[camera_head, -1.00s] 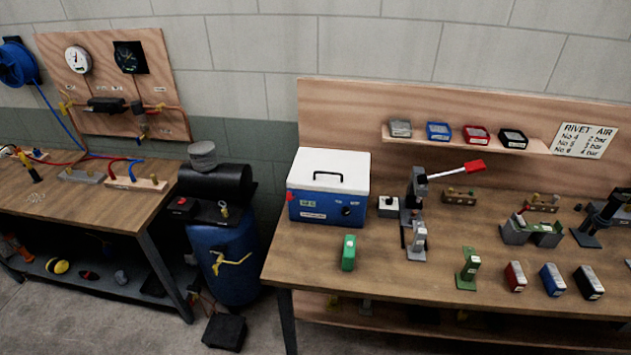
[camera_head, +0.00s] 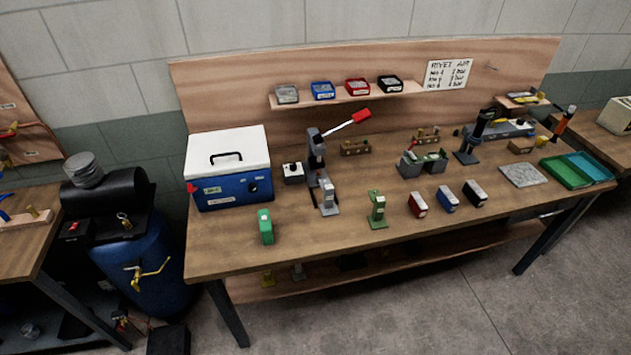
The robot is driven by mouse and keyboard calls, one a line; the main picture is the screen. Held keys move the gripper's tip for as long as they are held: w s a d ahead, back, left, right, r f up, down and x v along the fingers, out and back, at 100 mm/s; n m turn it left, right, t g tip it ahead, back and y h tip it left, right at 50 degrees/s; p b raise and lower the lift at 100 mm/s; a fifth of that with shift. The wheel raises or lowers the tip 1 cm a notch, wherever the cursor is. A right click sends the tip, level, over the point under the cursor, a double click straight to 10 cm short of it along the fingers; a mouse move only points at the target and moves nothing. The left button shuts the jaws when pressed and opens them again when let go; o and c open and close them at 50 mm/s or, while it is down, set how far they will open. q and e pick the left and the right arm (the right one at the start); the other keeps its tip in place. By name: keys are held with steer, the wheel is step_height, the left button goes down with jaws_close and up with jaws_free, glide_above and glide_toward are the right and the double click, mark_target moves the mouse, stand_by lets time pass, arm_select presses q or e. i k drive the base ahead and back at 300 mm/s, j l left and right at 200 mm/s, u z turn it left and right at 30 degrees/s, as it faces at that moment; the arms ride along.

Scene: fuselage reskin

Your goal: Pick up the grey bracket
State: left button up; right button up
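A grey bracket (camera_head: 327,195) stands upright on the wooden workbench (camera_head: 340,230), just in front of the grey lever press (camera_head: 315,150). Its base plate lies on the bench top and a pale label shows on its upright. From this angle I cannot tell whether it touches the press. A similar green bracket (camera_head: 377,208) stands to its right. Neither of my grippers shows in this view.
A blue and white box (camera_head: 228,180) and a green block (camera_head: 265,226) are left of the bracket. Red, blue and black blocks (camera_head: 447,196) stand to the right. Green and teal trays (camera_head: 566,172) lie at the right end. Grey floor (camera_head: 440,310) is clear in front.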

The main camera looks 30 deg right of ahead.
mark_target(329, 208)
steer(key=i+j+z, duration=0.1)
steer(key=i, duration=0.4)
steer(key=i+j+z, duration=0.1)
steer(key=i, duration=0.4)
steer(key=j, duration=0.1)
